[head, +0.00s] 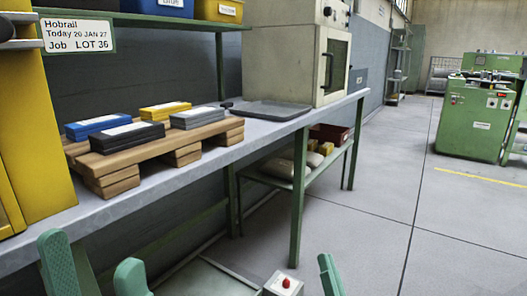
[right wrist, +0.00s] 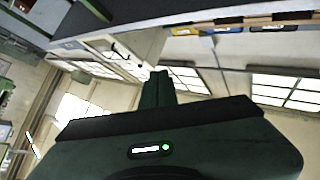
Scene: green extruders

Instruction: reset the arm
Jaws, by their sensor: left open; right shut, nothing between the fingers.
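My left gripper (head: 92,252) shows at the bottom left of the head view, its two green fingers apart and empty. It is low, in front of the workbench (head: 214,156) and below its top. My right gripper (head: 326,262) shows only as a green fingertip at the bottom edge, right of the middle. In the right wrist view my right gripper (right wrist: 157,82) has its fingers together with nothing between them. Neither gripper touches anything that I can see. Most of both arms is outside the head view.
A wooden pallet (head: 135,170) with blue, yellow, grey and black blocks stands on the bench. A grey tray (head: 268,110) and a beige cabinet (head: 283,52) stand further along. A box with a red button (head: 284,284) is at the bottom. Open floor (head: 385,210) lies right, before green machines (head: 476,118).

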